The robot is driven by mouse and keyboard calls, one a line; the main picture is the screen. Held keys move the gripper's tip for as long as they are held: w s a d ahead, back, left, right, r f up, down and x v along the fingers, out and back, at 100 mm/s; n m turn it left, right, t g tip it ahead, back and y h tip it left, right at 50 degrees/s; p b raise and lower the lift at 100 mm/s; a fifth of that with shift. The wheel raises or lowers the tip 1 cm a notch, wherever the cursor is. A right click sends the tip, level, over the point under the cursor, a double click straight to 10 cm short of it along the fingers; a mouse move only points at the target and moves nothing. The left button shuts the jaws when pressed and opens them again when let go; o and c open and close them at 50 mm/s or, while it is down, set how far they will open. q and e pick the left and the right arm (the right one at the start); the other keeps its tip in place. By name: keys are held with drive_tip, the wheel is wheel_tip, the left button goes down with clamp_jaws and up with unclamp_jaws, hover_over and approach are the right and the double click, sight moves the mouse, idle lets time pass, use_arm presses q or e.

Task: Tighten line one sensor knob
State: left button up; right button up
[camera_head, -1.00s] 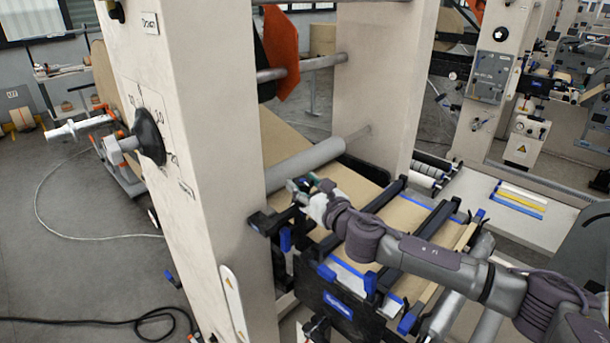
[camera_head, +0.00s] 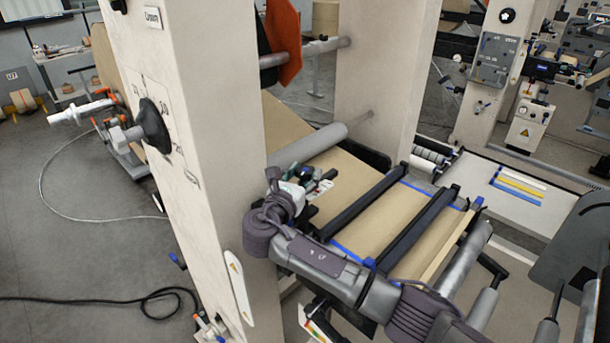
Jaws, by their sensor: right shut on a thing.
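My right arm comes in from the lower right. Its gripper (camera_head: 318,181) is at the near left end of the brown web table, close to the cream column. The gripper is small here and partly hidden by my wrist. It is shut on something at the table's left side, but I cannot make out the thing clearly. I cannot tell which part is the sensor knob. A black round knob (camera_head: 154,126) with a dial scale sits on the column's left face, apart from my gripper. My left gripper is not in view.
The cream column (camera_head: 205,90) stands just left of my right gripper. A grey roller (camera_head: 308,146) lies behind it. Black bars (camera_head: 418,224) cross the brown web (camera_head: 375,222). A black cable (camera_head: 120,298) lies on the open floor at left.

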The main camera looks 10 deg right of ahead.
sight(302, 171)
drive_tip(key=m+g+h+b, duration=0.2)
drive_tip(key=m+g+h, duration=0.1)
drive_tip(key=shift+w+a+r+h, duration=0.15)
drive_tip(key=shift+a+r+h, duration=0.05)
drive_tip(key=shift+h, duration=0.1)
drive_tip(key=shift+r+m+g+h+b, duration=0.1)
drive_tip(key=shift+m+g+h+b, duration=0.5)
drive_tip(key=shift+g+b, duration=0.15)
drive_tip(key=shift+g, duration=0.25)
drive_tip(key=shift+r+m, duration=0.15)
drive_tip(key=shift+m, duration=0.15)
drive_tip(key=o, duration=1.1)
drive_tip(key=shift+c, duration=0.2)
drive_tip(key=shift+o, duration=0.6)
drive_tip(key=shift+f, duration=0.2)
wheel_tip(302, 171, up, 10)
drive_tip(key=shift+r, duration=0.1)
